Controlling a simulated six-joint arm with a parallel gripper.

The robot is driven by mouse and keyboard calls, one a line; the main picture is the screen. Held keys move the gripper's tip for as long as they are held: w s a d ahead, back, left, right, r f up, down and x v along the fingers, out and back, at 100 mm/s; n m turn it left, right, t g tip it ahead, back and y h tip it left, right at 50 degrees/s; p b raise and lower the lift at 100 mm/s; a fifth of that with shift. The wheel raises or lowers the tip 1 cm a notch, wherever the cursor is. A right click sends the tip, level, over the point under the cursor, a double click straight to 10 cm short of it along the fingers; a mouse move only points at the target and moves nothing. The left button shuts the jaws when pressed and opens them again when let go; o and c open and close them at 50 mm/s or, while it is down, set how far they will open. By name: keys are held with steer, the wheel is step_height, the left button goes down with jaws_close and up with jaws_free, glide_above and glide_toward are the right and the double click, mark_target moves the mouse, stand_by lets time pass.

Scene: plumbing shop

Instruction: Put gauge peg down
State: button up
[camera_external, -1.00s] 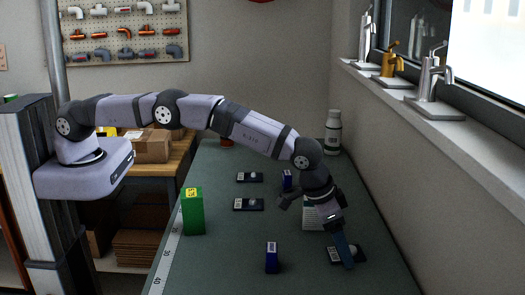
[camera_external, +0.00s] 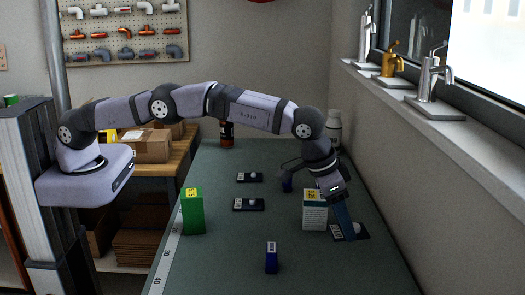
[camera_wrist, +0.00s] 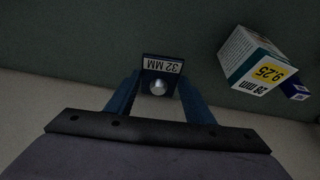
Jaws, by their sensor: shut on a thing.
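The gauge peg is a dark plate (camera_external: 358,233) with a round silver knob and a white label. In the wrist view the gauge peg (camera_wrist: 162,66) reads "32 MM" and sits between the blue fingers. My gripper (camera_external: 347,225) points down at the right side of the green table and is shut on the gauge peg. It also shows in the wrist view (camera_wrist: 158,90). The peg appears to be held above the table, but the exact gap cannot be told. The fingers hide part of the plate.
Two dark plates (camera_external: 249,177) (camera_external: 248,204) lie mid-table. A green box (camera_external: 192,211) stands left.

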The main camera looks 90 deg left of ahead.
mark_target(338, 231)
steer(key=shift+r, duration=1.8)
steer(key=shift+s, duration=0.1)
steer(key=shift+s+n, duration=0.4)
steer(key=shift+n, duration=0.1)
steer(key=s+a+n+g+y, duration=0.2)
steer(key=s+a+n, duration=0.1)
steer(key=s+n, duration=0.65)
steer(key=s+a+n+g+y, duration=0.2)
steer(key=s+a+n+g, duration=0.15)
steer(key=s+n, duration=0.6)
steer(key=shift+s+f+m+t+p, duration=0.15)
steer(key=shift+s+f+m+p, duration=0.3)
steer(key=shift+f, duration=1.1)
steer(key=shift+s+f+m+t+p, duration=0.15)
steer(key=shift+s+f+m+p, duration=0.3)
steer(key=shift+f, duration=1.05)
steer(key=shift+s+f+m+t+p, duration=0.15)
steer(key=shift+s+f+m+p, duration=0.3)
steer(key=shift+f, duration=1.1)
steer(key=shift+w+f, duration=0.2)
steer(key=shift+f, duration=0.1)
steer(key=shift+f, duration=0.2)
